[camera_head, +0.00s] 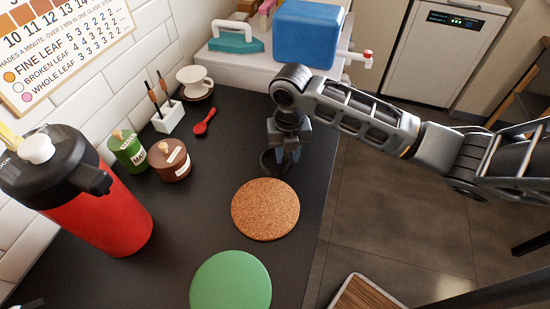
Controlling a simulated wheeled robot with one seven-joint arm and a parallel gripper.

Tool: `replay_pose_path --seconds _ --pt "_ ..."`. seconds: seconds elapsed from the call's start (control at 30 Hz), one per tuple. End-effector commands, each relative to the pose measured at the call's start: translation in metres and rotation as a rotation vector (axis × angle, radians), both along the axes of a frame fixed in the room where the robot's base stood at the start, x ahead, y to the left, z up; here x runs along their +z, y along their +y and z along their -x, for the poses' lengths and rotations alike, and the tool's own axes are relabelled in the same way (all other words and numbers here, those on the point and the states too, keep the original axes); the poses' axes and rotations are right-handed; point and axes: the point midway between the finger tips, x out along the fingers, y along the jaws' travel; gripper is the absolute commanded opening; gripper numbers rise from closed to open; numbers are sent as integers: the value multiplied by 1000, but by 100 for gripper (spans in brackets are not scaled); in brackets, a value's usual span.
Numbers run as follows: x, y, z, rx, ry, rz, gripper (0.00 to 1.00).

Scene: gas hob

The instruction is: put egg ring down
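A small dark ring-shaped thing (267,167), which looks like the egg ring, is at the right part of the black counter, just behind a round cork mat. My gripper (289,157) points down at its right side, with the fingertips at or very near its rim. I cannot tell whether the fingers are closed on the rim or just beside it. I also cannot tell whether the ring rests on the counter or is slightly above it. Its right side is partly hidden by the fingers.
The cork mat (265,209) and a green round mat (231,284) lie in front. A red flask (108,215), green tin (128,151), brown pot (169,161) and red spoon (205,122) are left. A blue box (307,32) stands behind. The counter's edge is close on the right.

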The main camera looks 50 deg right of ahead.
Motion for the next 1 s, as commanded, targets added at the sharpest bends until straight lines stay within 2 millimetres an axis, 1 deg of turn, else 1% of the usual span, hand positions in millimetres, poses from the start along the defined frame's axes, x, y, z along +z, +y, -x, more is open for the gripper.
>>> replay_pose_path --seconds 0.1,0.3,0.63,1.0 --pt "-6 0 0 0 -1 1 33" --pt "-6 0 0 0 -1 1 33" --pt "-6 0 0 0 -1 1 1" --pt "-6 0 0 0 -1 1 0"
